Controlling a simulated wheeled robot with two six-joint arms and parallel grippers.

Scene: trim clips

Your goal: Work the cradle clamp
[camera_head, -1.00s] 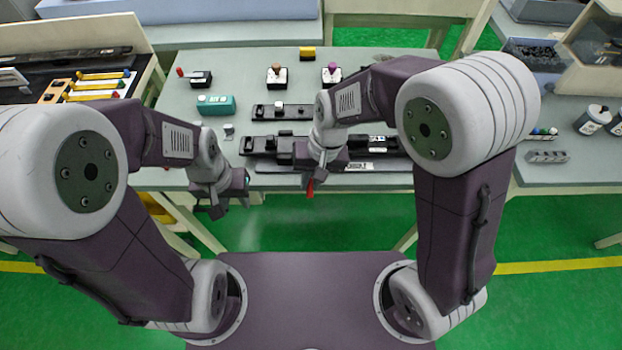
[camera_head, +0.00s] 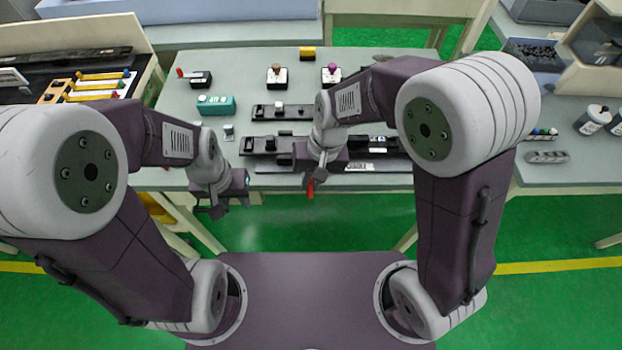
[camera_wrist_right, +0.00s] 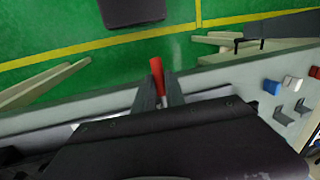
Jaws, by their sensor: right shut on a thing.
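The long black cradle clamp (camera_head: 262,146) lies along the front edge of the bench, partly hidden behind my right arm. Its red lever (camera_head: 310,188) points down toward the front edge. My right gripper (camera_head: 313,180) is shut on this lever. In the right wrist view the red lever (camera_wrist_right: 157,70) sticks out between the two fingers of my right gripper (camera_wrist_right: 158,88). My left gripper (camera_head: 224,207) hangs in front of the bench, left of the clamp; its fingers look apart with nothing between them.
A teal box (camera_head: 216,105), a yellow block (camera_head: 307,53) and button boxes (camera_head: 277,77) stand farther back. A tool tray (camera_head: 85,75) is at left. The green floor before the bench is clear.

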